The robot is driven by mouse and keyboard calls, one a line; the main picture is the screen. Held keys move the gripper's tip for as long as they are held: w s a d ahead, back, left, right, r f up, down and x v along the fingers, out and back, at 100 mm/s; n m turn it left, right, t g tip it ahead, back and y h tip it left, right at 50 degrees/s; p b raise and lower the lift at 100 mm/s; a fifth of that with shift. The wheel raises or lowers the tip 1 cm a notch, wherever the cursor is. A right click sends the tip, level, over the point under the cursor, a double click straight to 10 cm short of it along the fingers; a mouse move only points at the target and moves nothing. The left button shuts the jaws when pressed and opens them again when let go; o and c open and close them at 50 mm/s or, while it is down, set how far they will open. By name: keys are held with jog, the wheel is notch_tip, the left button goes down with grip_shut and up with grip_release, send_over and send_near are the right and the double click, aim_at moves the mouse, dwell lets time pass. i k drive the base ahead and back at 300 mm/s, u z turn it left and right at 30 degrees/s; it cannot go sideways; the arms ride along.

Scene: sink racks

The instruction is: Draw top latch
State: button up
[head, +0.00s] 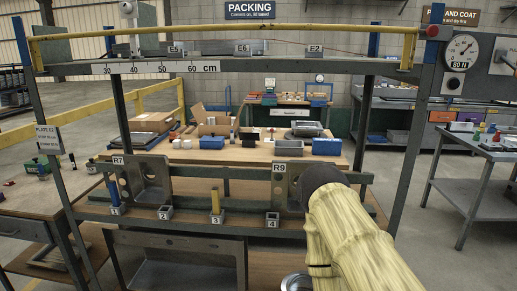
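I cannot pick out a part that is clearly a top latch. Two grey metal plates with openings stand on the rack's middle rail: the one tagged R7 (152,180) at left, and the one tagged R9 (282,190) at right, partly behind my arm. Small blocks tagged E5, E6 (243,48) and E2 (315,50) sit along the top shelf. My arm, in a pale yellow sleeve, rises from the lower right and ends in a dark rounded joint in front of R9. My gripper's fingers do not show; they may be hidden beyond that joint.
Numbered sockets line the lower rail; a blue peg (114,194) stands in one and a yellow peg (215,200) in another. A yellow bar (220,29) runs along the rack top. A dial gauge (461,52) is at upper right. Posts (421,130) flank the rack.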

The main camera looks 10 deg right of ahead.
aim_at(432, 31)
jog(key=z, duration=1.3)
jog(key=k, duration=0.45)
jog(key=u, duration=0.25)
jog(key=i, duration=0.4)
jog(key=z, duration=0.3)
